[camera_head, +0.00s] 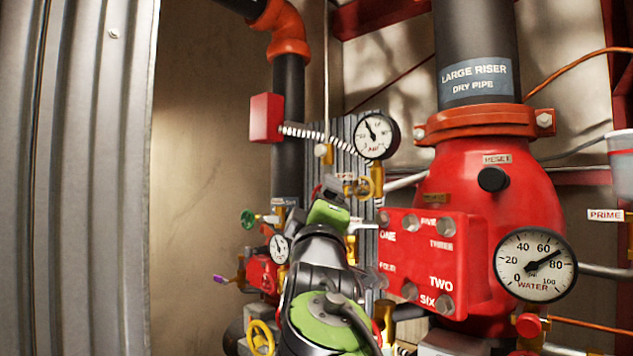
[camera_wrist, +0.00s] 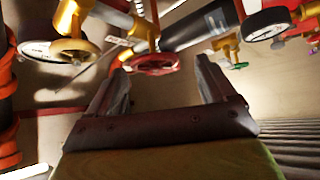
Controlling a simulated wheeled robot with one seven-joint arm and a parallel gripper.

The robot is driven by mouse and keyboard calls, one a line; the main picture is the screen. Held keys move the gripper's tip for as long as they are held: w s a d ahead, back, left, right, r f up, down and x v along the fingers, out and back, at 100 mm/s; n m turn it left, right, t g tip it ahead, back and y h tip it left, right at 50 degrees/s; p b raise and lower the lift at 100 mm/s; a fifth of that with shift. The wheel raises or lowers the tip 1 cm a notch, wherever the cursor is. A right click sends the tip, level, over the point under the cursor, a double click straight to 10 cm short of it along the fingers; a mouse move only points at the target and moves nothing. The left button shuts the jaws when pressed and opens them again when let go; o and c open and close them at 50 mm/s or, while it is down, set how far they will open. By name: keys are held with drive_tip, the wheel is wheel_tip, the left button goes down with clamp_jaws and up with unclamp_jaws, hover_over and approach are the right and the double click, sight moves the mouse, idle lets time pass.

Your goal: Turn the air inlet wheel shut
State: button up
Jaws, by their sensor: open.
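My gripper (camera_wrist: 163,68) is open, with its two dark fingers apart and nothing held between them. A red handwheel (camera_wrist: 155,64) shows ahead, between and beyond the fingertips in the wrist view. No readable label names it, so I cannot tell for sure that it is the air inlet wheel. I cannot tell whether the fingers touch it. In the head view my arm reaches up to the small piping, and its wrist hides most of what lies in front of the gripper.
The large red riser valve (camera_head: 485,190) and its red plate (camera_head: 424,262) stand close on the right. A pressure gauge (camera_head: 376,136) is above. A green handwheel (camera_head: 248,218) and a smaller gauge (camera_head: 279,248) are left.

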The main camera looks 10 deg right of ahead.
drive_tip(key=shift+w+d+r+p, duration=0.6)
drive_tip(key=shift+w+r, duration=0.3)
drive_tip(key=shift+r, duration=0.05)
drive_tip(key=shift+w+f, duration=0.1)
drive_tip(key=shift+w, duration=0.3)
drive_tip(key=shift+a, duration=0.15)
drive_tip(key=shift+c, duration=0.3)
drive_tip(key=shift+s, duration=0.1)
drive_tip(key=c, duration=0.9)
